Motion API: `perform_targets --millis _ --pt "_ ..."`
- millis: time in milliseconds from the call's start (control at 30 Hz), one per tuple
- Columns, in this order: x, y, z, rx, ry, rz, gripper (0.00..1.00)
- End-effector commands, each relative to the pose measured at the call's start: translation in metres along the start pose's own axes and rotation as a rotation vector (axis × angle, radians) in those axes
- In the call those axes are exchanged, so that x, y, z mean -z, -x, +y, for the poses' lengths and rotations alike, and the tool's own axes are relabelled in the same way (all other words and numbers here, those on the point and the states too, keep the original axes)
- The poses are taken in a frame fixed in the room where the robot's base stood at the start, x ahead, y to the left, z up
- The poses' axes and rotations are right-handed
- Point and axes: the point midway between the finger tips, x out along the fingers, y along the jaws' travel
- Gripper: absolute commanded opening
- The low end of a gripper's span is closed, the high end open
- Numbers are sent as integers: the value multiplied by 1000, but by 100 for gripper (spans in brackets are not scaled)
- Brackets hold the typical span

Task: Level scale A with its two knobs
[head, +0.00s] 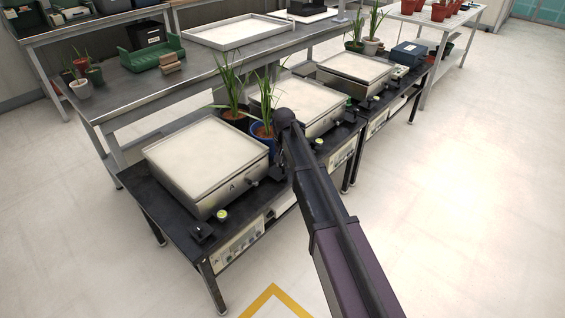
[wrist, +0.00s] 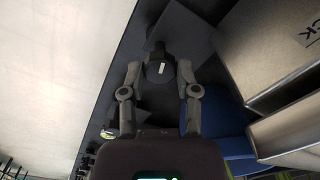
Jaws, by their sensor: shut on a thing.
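Scale A (head: 232,187) is a metal box with a pale top tray, standing on the nearest dark bench in the head view. A black knob (head: 202,231) sits at its front left corner, with a small yellow-green round level (head: 222,215) beside it. The bubble is too small to read. My gripper (wrist: 159,72) is shut on a dark round knob (wrist: 159,69) with a white mark, one finger on each side. In the head view my gripper is at scale A's right front corner, largely hidden by my arm.
A blue pot (head: 263,140) with a plant stands right of scale A, close to my gripper. It also shows in the wrist view (wrist: 204,109). Two more scales (head: 310,107) (head: 355,68) stand farther along. The floor in front (head: 455,180) is clear.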

Motion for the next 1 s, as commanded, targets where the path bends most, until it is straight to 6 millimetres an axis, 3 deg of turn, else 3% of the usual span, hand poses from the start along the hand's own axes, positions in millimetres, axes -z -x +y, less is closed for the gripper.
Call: perform_targets --millis 500,1000 --pt "0 0 1 -2 -371 0 0" --pt "0 0 0 0 -425 -1 0"
